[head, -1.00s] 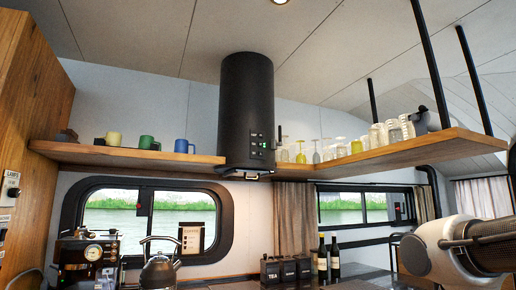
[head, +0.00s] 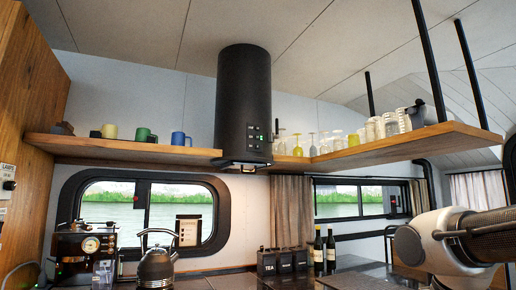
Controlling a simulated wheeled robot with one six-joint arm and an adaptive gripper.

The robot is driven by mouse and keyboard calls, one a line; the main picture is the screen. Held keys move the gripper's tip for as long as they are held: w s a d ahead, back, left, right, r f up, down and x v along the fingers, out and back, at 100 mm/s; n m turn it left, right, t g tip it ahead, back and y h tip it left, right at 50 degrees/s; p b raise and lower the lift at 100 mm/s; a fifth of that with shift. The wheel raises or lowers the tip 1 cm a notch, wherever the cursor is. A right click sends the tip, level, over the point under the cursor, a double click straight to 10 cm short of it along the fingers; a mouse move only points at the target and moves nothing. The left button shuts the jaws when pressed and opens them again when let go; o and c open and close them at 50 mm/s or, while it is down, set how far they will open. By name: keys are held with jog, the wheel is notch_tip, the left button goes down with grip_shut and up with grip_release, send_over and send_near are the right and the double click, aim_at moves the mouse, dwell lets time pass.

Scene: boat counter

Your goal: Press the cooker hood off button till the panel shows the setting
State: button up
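The black cylindrical cooker hood (head: 242,95) hangs from the ceiling at the centre of the head view. The lettering is too small to read, so I cannot tell which button is off. My arm (head: 455,245) shows at the lower right, well apart from the hood. My gripper is outside the picture.
A wooden shelf (head: 105,149) with mugs and glasses runs on both sides of the hood. A kettle (head: 156,265), a coffee machine (head: 85,245), black canisters (head: 283,261) and bottles (head: 324,250) stand on the counter below. The space before the hood is clear.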

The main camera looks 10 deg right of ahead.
grip_shut()
dwell(1.3)
